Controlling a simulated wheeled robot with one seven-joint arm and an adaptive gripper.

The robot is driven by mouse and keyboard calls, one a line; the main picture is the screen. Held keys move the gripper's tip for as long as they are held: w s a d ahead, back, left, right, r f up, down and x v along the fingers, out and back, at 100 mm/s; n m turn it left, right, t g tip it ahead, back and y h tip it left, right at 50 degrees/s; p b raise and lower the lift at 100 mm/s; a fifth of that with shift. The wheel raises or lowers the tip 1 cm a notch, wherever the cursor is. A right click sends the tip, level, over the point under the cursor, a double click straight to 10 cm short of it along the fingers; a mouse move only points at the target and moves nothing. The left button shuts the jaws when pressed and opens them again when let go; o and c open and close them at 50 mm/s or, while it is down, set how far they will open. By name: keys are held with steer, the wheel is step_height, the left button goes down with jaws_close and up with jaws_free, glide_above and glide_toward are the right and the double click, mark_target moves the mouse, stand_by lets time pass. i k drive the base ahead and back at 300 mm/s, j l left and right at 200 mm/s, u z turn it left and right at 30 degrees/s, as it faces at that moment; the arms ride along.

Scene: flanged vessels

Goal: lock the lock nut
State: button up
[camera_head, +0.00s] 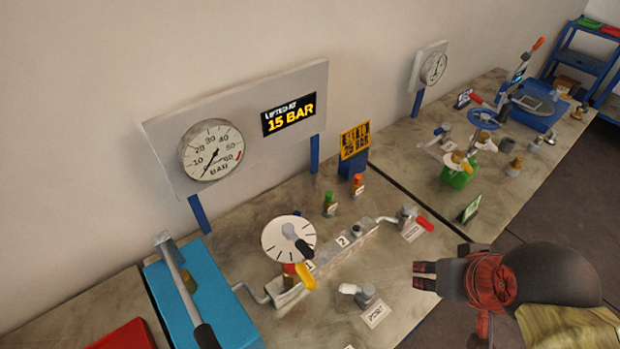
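My gripper (425,276) hangs over the bench at the right, pointing left. Two dark fingertips with reddish marks show close together; whether they are parted or shut is unclear. Nothing shows between them. A white round dial (288,239) with a black knob tops a fitting at the left end of a grey manifold (335,248). A red-orange part and a yellow lever (305,276) show just below the dial. The lock nut cannot be made out for certain; the dial may hide it. My gripper is to the right of this fitting and apart from it.
A gauge board (232,120) reads "LIFTED AT 15 BAR". An orange sign (354,140) partly reads "25 BAR". A long-handled tool (184,288) lies on a blue box (225,305). A red-handled valve (412,217) and a lower fitting (366,294) stand near my gripper.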

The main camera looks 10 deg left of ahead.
mark_target(309, 281)
steer(key=k+u, duration=0.15)
steer(key=u, duration=0.35)
steer(key=k+j+u, duration=0.1)
steer(key=u, duration=0.35)
